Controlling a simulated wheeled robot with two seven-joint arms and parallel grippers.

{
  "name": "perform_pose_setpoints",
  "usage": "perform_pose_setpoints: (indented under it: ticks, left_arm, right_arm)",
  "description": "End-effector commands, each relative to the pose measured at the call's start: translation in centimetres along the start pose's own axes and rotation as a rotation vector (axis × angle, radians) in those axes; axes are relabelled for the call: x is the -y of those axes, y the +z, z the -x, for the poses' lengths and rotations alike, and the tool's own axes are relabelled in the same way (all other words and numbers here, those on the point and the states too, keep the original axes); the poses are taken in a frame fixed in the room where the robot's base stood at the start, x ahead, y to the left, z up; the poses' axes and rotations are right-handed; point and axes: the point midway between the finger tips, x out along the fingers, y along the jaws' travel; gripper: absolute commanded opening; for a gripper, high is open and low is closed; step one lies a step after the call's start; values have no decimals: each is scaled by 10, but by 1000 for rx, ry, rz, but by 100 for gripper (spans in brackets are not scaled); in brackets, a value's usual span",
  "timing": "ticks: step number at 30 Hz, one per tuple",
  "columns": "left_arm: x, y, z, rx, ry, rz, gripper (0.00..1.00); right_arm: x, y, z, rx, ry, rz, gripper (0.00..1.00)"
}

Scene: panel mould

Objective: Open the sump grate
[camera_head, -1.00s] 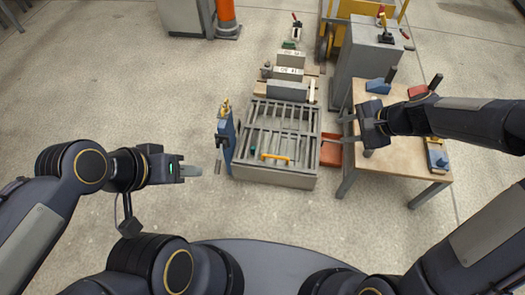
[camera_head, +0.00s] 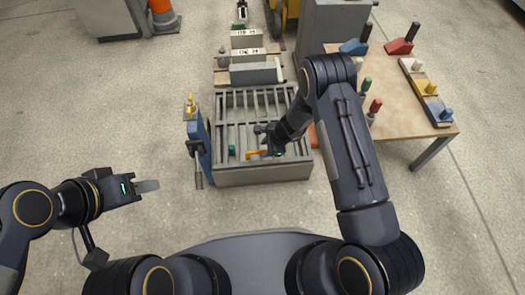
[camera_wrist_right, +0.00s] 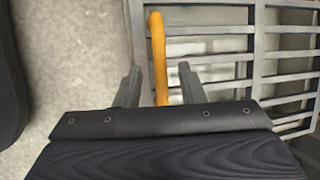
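The sump grate (camera_head: 232,104) is a grey barred panel in a box-like frame on the floor, lying flat. Its orange handle (camera_head: 256,154) is at the near side, partly hidden by my right gripper (camera_head: 268,146). In the right wrist view, the handle (camera_wrist_right: 158,50) runs between the two spread fingers of my right gripper (camera_wrist_right: 160,78), with a gap on both sides. Grate bars (camera_wrist_right: 235,45) show to the right there. My left gripper (camera_head: 147,187) hangs over bare floor to the left, away from the grate; its finger gap cannot be made out.
A blue stand (camera_head: 198,140) with a grey-handled tool is left of the grate. Grey blocks (camera_head: 255,73) stand behind it. A wooden table (camera_head: 405,95) with coloured pieces is to the right, beside a grey cabinet (camera_head: 330,25). Floor at front left is clear.

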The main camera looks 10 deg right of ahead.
Motion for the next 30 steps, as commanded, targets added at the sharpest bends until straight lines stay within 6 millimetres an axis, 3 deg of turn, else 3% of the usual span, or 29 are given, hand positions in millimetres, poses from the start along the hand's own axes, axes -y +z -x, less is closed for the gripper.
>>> perform_pose_setpoints:
  ticks: [1, 6, 15, 23, 30]
  left_arm:
    - [2, 2, -5, 0, 0, 0, 36]
    - [4, 4, -8, 0, 0, 0, 36]
    - [4, 4, -8, 0, 0, 0, 36]
    - [4, 4, -8, 0, 0, 0, 36]
    - [4, 4, -8, 0, 0, 0, 36]
  right_arm:
    - [-1, -1, -10, -1, 1, 1, 36]
    - [0, 0, -22, 0, 0, 2, 36]
    - [0, 0, -24, 1, 0, 1, 36]
    - [0, 0, -23, 1, 0, 1, 2]
    - [0, 0, -23, 1, 0, 1, 0]
